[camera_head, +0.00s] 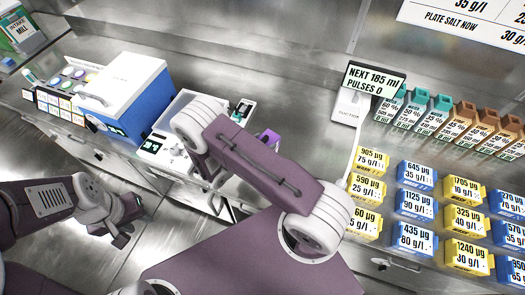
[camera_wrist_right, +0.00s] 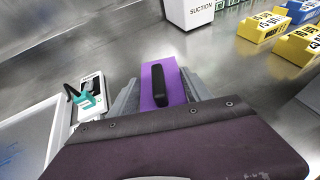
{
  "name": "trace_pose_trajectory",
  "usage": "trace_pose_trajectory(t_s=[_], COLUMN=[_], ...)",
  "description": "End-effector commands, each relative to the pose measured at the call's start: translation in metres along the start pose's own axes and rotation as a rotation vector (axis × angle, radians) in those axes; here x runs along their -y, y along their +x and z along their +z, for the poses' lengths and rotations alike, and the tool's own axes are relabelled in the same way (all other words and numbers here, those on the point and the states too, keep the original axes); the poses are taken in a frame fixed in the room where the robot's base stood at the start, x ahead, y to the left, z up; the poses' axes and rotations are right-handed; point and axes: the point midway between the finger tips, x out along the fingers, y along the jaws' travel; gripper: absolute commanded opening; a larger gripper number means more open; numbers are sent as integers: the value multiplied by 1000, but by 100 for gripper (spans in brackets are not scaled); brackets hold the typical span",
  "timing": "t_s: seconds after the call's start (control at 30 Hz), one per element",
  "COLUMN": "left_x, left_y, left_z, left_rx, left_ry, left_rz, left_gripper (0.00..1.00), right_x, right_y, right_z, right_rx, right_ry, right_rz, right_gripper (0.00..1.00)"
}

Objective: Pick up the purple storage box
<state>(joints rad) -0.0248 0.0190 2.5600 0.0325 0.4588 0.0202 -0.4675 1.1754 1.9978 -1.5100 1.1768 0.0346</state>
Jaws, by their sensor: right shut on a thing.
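The purple storage box (camera_wrist_right: 152,76) sits between the two grey fingers of my right gripper (camera_wrist_right: 160,82) in the right wrist view. A dark rounded bar (camera_wrist_right: 158,97) lies along its middle. My right gripper is shut on the box. In the head view only a small purple part of the box (camera_head: 270,137) shows past my right arm, which hides the rest and the gripper. I cannot tell whether the box touches the bench. My left gripper (camera_head: 118,228) hangs low at the left in the head view, away from the box; its jaw opening is unclear.
A white-and-blue box (camera_head: 128,95) stands on the steel bench to the left. A device with a teal part (camera_wrist_right: 88,100) and a pale tray (camera_wrist_right: 25,140) are left of the gripper. A suction unit (camera_head: 350,105) and rows of yellow and blue labelled boxes (camera_head: 417,175) stand right.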

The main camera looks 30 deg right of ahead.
Motion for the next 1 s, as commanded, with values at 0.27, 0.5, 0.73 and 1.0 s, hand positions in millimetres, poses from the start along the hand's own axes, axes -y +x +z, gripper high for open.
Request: trace_pose_trajectory(t_s=[0.27, 0.5, 0.73, 1.0], left_x=[0, 0, 0, 0], left_y=[1, 8, 15, -8], left_z=[0, 1, 2, -1], left_rx=[0, 0, 0, 0], left_ry=[0, 0, 0, 0], left_rz=[0, 0, 0, 0], left_gripper=[36, 36, 36, 36], right_x=[-1, 11, 57, 91], right_y=[-3, -13, -5, -3], right_z=[8, 45, 80, 118], right_rx=[0, 0, 0, 4], right_ry=[1, 0, 1, -7], right_rz=[1, -3, -2, -4], right_gripper=[0, 0, 0, 0])
